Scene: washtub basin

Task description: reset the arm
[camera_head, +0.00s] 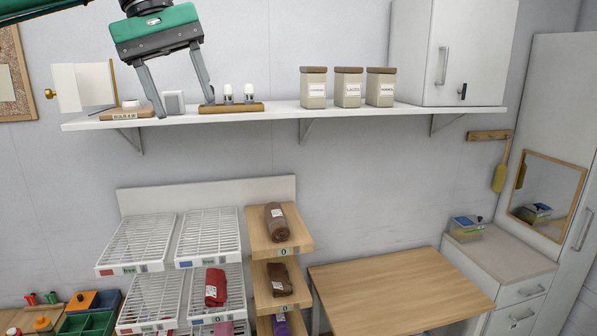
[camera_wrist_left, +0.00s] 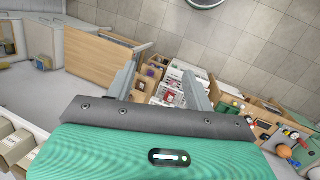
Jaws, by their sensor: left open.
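My left gripper (camera_head: 185,110) comes in from the top left in the head view. Its two grey fingers point down and stand apart, with nothing held between them. The fingertips appear in front of the white wall shelf, near a small white box and a wooden tray. In the left wrist view the open gripper (camera_wrist_left: 165,85) shows over its green housing, with the room behind it. My right gripper is in neither view.
The wall shelf (camera_head: 285,112) holds several labelled canisters (camera_head: 347,88), a wooden tray (camera_head: 232,107) and a white cabinet (camera_head: 447,52). Below stand white wire racks (camera_head: 140,240) and wooden shelves with rolled towels (camera_head: 277,222). A wooden table (camera_head: 400,290) has a clear top.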

